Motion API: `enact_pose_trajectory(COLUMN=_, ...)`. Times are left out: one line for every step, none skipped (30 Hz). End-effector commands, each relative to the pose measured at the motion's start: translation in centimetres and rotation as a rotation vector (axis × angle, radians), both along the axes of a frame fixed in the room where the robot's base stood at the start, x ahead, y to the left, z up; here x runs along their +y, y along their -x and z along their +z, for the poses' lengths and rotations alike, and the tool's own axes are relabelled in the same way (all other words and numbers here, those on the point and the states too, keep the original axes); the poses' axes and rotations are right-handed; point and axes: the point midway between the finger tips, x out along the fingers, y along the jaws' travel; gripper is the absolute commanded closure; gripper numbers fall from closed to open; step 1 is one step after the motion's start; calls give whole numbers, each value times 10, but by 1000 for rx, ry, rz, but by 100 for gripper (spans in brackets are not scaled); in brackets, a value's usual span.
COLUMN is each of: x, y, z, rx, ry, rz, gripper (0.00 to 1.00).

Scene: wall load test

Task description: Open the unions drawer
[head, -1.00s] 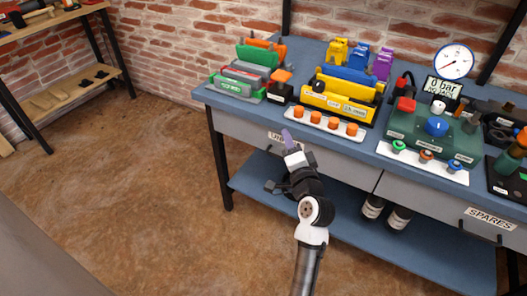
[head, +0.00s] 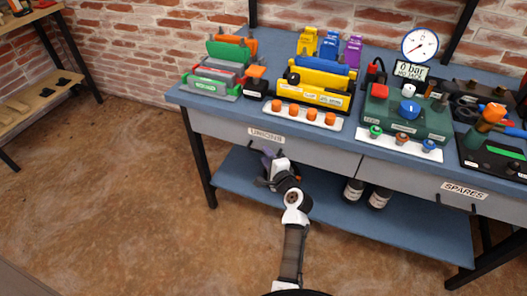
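The unions drawer (head: 220,127) is a grey front under the left part of the blue bench top, with a white "UNIONS" label (head: 266,135). It looks shut, flush with the bench. My gripper (head: 269,156) is just below the label, in front of the drawer's lower edge. Purple shows at its tip. The drawer's handle is not clear; my gripper may hide it. I cannot tell whether the fingers are open or shut, or whether they touch the drawer.
The spares drawer (head: 415,186) is to the right, with a dark handle. The bench (head: 180,97) carries colored blocks, a green test unit (head: 390,118) and a gauge (head: 420,45). The floor (head: 120,190) at left is clear.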

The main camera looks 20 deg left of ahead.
Motion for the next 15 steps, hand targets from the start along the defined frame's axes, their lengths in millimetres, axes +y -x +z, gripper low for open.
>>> enact_pose_trajectory(x=6, y=-6, z=0, rx=-1, ry=0, rz=2, gripper=68)
enact_pose_trajectory(x=9, y=-9, z=-1, rx=-1, ry=0, rz=2, gripper=68)
enact_pose_trajectory(x=13, y=-12, z=-2, rx=0, ry=1, rz=3, gripper=68)
enact_pose_trajectory(x=14, y=-14, z=-2, rx=-1, ry=0, rz=2, gripper=68)
enact_pose_trajectory(x=16, y=-16, z=-2, rx=-2, ry=0, rz=2, gripper=68)
enact_pose_trajectory(x=18, y=-18, z=-3, rx=-1, ry=1, rz=1, gripper=68)
enact_pose_trajectory(x=19, y=-19, z=-4, rx=-1, ry=1, rz=1, gripper=68)
enact_pose_trajectory(x=20, y=-20, z=-4, rx=-1, ry=1, rz=1, gripper=68)
enact_pose_trajectory(x=20, y=-21, z=-4, rx=-1, ry=1, rz=1, gripper=68)
enact_pose_trajectory(x=21, y=-21, z=-4, rx=-1, ry=1, rz=1, gripper=68)
enact_pose_trajectory(x=21, y=-22, z=-4, rx=-1, ry=1, rz=0, gripper=68)
enact_pose_trajectory(x=21, y=-22, z=-4, rx=-1, ry=1, rz=0, gripper=68)
enact_pose_trajectory(x=21, y=-22, z=-4, rx=-1, ry=0, rz=0, gripper=68)
enact_pose_trajectory(x=21, y=-22, z=-4, rx=-1, ry=0, rz=0, gripper=68)
enact_pose_trajectory(x=21, y=-21, z=-4, rx=-1, ry=0, rz=0, gripper=68)
